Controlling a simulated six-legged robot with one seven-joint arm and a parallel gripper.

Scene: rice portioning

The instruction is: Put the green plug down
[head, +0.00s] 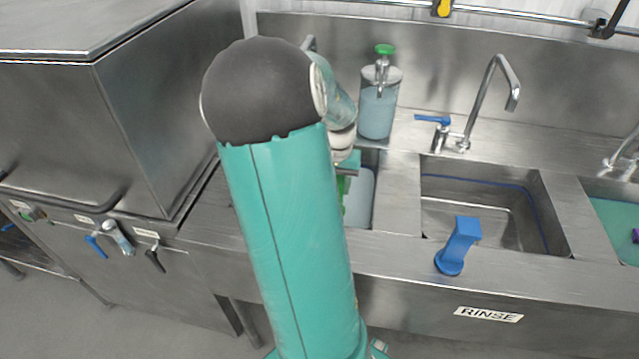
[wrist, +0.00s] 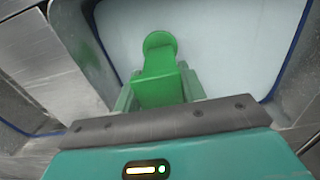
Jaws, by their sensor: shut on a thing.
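The green plug (wrist: 160,88) is in the wrist view, with a block-shaped handle near my gripper and a round disc end pointing away. My gripper (wrist: 157,92) is shut on the plug's handle, with a finger on each side. Beyond the plug is a sink basin of pale, bluish water (wrist: 225,45). The plug appears over this basin; I cannot tell whether it touches the water. In the head view my arm hides most of the left basin (head: 360,205) and the gripper. A small strip of green shows beside the arm, too hidden to identify.
A blue plug (head: 460,246) stands on the front ledge by the middle basin (head: 485,215), above a RINSE label (head: 488,314). A soap dispenser (head: 378,105) and a blue-handled faucet (head: 462,143) stand behind. A steel machine (head: 110,130) is at left. A right basin (head: 615,225) holds greenish water.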

